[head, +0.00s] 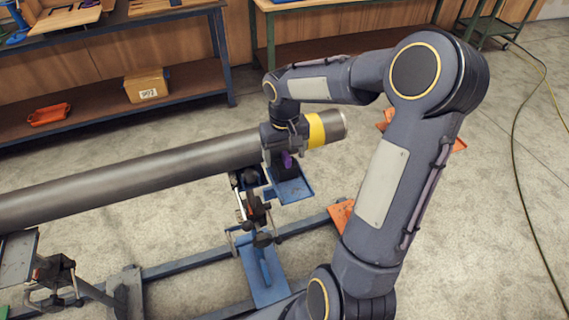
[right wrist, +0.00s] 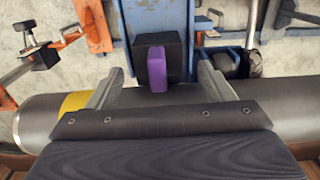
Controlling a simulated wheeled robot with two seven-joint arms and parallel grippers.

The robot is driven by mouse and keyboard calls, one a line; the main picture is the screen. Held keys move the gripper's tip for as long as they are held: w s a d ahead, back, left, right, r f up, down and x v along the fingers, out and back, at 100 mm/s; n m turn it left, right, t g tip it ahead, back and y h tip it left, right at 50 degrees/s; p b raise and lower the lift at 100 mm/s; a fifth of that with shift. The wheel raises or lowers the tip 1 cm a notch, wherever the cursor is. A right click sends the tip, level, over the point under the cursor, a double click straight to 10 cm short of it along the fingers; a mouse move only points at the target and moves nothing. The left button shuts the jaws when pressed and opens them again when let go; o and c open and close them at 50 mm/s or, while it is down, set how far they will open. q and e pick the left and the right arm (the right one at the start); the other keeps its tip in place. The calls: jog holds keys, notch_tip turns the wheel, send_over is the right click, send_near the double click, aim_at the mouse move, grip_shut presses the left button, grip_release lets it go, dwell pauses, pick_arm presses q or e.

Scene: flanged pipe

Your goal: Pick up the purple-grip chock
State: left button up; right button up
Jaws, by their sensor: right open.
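The purple-grip chock is a dark block with a purple grip. In the head view its purple grip (head: 287,160) shows just below the pipe (head: 150,170), under my right gripper (head: 283,151). In the right wrist view the purple grip (right wrist: 157,69) and the dark block (right wrist: 172,42) behind it lie between the two spread fingers of my right gripper (right wrist: 156,72). There is a gap on both sides, and the gripper holds nothing. The chock seems to rest on a blue plate (head: 296,190) beside the pipe. My left gripper is not in view.
The long grey pipe with a yellow band (head: 315,130) runs close by the right gripper. A blue stand with clamps (head: 265,275) carries it. Orange parts (head: 341,213) lie near the rail. A shelf with a cardboard box (head: 147,86) stands behind. Open floor lies at right.

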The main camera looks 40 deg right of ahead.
notch_tip(320, 180, down, 2)
jog(key=shift+f, duration=0.25)
jog(key=c, duration=1.2)
jog(key=shift+r, duration=0.1)
